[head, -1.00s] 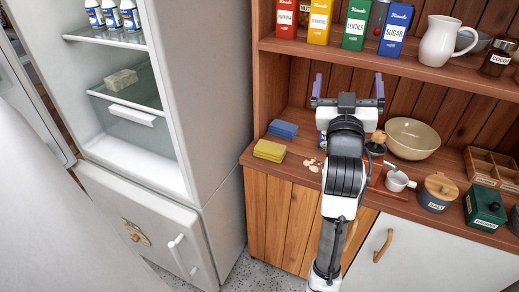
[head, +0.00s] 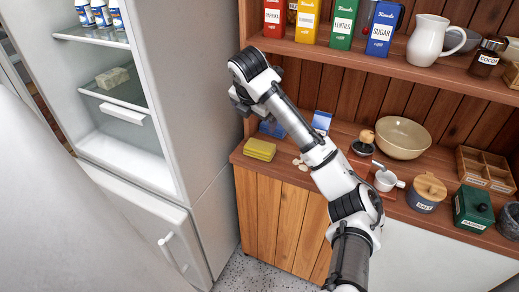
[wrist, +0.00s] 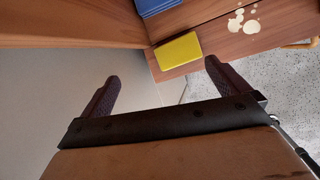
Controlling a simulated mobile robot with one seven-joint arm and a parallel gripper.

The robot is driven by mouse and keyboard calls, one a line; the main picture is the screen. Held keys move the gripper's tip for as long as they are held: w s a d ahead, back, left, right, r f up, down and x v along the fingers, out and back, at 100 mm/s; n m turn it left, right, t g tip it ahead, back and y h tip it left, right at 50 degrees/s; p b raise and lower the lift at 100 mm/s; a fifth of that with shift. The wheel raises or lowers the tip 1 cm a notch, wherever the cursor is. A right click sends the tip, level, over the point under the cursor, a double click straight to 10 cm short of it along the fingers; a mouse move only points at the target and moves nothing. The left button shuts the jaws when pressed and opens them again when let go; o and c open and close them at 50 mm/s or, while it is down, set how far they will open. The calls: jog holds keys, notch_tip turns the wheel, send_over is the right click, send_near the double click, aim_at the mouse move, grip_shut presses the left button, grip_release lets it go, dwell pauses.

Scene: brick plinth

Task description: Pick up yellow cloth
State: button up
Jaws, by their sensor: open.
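The yellow cloth (head: 260,149) lies folded flat on the wooden counter, near its left front corner. It also shows in the wrist view (wrist: 180,50), ahead of my gripper and roughly between the lines of its two fingers. My gripper (wrist: 161,78) is open with nothing between its fingers, and it is apart from the cloth. In the head view my arm reaches up and left, and its wrist end hides the fingers.
A blue cloth (head: 271,128) lies just behind the yellow one. Pale blobs (head: 301,164) lie to its right. The fridge (head: 196,95) stands close on the left, and a shelf (head: 400,68) overhangs the counter. A bowl (head: 402,138) stands farther right.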

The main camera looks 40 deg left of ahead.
jog(key=n+h, duration=0.2)
send_over(260, 144)
jog(key=s, duration=0.1)
jog(key=f, duration=0.8)
jog(key=shift+s+d+f+p, duration=0.1)
jog(key=shift+d+f+p, duration=0.15)
jog(key=shift+p, duration=0.15)
jog(key=shift+n, duration=0.3)
jog(key=shift+s+p+x, duration=0.2)
jog(key=shift+p+x, duration=0.1)
jog(key=shift+x, duration=1)
jog(key=shift+s+p+x, duration=0.25)
jog(key=shift+x, duration=1.1)
jog(key=shift+f, duration=0.1)
jog(key=c, duration=0.8)
